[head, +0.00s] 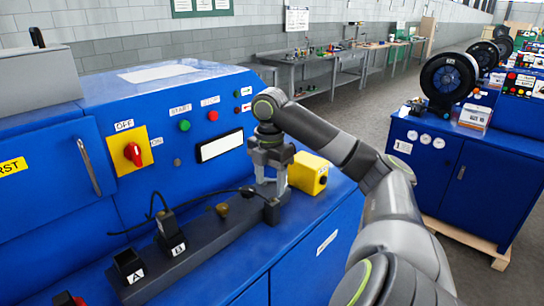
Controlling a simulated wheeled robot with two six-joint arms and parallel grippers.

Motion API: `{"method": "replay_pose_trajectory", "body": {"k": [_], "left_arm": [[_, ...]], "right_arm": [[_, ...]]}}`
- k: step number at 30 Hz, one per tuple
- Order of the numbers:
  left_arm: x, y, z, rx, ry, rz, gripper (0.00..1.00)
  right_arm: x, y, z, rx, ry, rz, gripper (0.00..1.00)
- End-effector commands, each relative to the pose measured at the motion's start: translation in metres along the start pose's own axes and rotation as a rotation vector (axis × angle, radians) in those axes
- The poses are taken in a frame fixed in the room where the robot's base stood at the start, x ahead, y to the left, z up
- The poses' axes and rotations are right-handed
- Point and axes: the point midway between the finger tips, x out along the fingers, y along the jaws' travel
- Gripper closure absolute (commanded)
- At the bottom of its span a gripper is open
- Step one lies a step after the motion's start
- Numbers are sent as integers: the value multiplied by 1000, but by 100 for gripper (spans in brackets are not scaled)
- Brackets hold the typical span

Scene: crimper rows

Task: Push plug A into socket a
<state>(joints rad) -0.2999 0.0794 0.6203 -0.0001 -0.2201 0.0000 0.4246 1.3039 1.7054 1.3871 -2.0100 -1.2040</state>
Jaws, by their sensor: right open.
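A long dark rail (215,240) lies on the blue machine's ledge. Near its left end stands a black block marked A (129,262), with no plug seen standing in it. Beside it is a block marked B (176,246), with a black plug-like piece (166,220) standing upright at it. A dark block (272,212) sits at the rail's right end, and a thin black cable (205,197) runs toward it. My right gripper (270,187) points down, open, right above this dark block. Whether its fingers touch the block I cannot tell. My left gripper is not in view.
A yellow box (308,173) stands close right of my right gripper. A small brass knob (222,210) rises from the rail. The machine's panel behind has a red rotary switch (133,152) and buttons. Another blue cabinet (455,165) stands apart at right.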

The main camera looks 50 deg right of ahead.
Motion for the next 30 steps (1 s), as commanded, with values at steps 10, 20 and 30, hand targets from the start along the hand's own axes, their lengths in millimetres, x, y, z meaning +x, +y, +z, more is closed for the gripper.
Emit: {"method": "replay_pose_trajectory", "body": {"k": [10, 20, 30], "left_arm": [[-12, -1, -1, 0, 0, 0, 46], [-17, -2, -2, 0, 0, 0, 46], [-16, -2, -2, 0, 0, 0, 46]], "right_arm": [[27, -8, 0, 0, 0, -5, 45], [54, -8, 0, 0, -1, 0, 45], [53, -7, 0, 0, -1, 0, 72]]}}
